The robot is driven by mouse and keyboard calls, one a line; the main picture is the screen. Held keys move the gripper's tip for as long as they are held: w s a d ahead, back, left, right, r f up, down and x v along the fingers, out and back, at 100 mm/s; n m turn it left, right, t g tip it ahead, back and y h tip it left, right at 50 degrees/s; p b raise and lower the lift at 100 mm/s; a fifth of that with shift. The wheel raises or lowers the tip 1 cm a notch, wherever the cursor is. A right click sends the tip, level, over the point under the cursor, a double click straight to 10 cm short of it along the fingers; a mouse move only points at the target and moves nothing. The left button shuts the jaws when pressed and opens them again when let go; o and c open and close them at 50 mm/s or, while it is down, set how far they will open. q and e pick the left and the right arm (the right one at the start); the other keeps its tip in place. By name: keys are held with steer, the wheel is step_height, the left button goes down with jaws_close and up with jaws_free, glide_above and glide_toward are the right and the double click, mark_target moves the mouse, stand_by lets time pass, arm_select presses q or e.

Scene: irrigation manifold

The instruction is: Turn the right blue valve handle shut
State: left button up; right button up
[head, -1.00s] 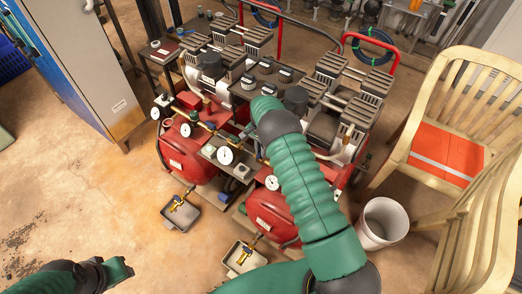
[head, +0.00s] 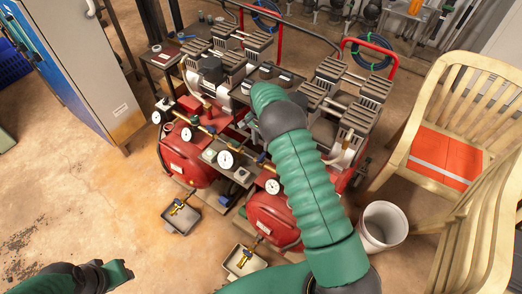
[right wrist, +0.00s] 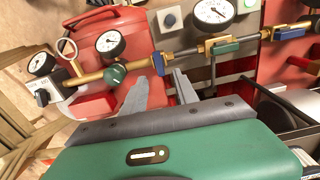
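In the right wrist view, the manifold is a brass pipe run with gauges and valves. A narrow blue valve handle (right wrist: 158,63) stands out from the pipe, just beyond and between my right gripper's fingertips (right wrist: 163,76). The fingers are apart, with a gap beside the handle; I cannot tell whether either touches it. In the head view a blue handle (head: 261,158) shows beside my right arm, which hides most of the right gripper. My left gripper (head: 122,271) is low at the left, far from the manifold.
A round green knob (right wrist: 115,75) and a gauge (right wrist: 110,43) sit close left of the fingers. Red tanks (head: 186,160) stand below the manifold. A wooden chair (head: 400,165) and white bucket (head: 382,226) are at right. Floor at left is mostly clear.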

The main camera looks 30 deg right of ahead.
step_height(320, 180, up, 9)
steer(key=shift+p, duration=0.45)
steer(key=shift+f, duration=0.1)
